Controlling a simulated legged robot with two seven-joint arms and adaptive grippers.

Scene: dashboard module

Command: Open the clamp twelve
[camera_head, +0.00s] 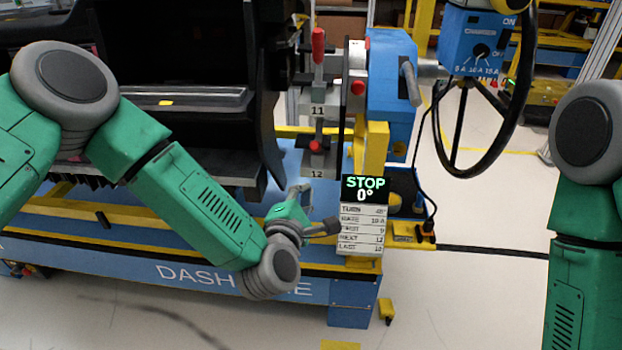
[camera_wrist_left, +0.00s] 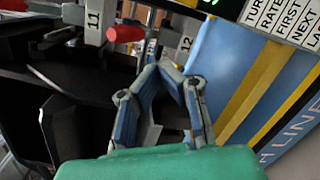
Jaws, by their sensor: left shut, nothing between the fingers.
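Clamp twelve, marked by a "12" label (camera_head: 317,173), is on the upright fixture at the dashboard's right end. Its red-tipped handle (camera_head: 316,146) points toward the head camera; a red handle (camera_wrist_left: 125,34) also shows between the "11" and "12" labels in the left wrist view. My left gripper (camera_head: 302,188) is just below the "12" label, apart from the red handle. In the left wrist view its fingers (camera_wrist_left: 160,66) come together at the tips, with nothing between them. The clamp's jaw is too small to make out. My right gripper is outside both views.
Clamp eleven (camera_head: 317,110) is directly above, its red handle (camera_head: 318,45) upright. A blue fixture body (camera_head: 392,75) and steering wheel (camera_head: 462,150) are farther right. Open floor lies at right.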

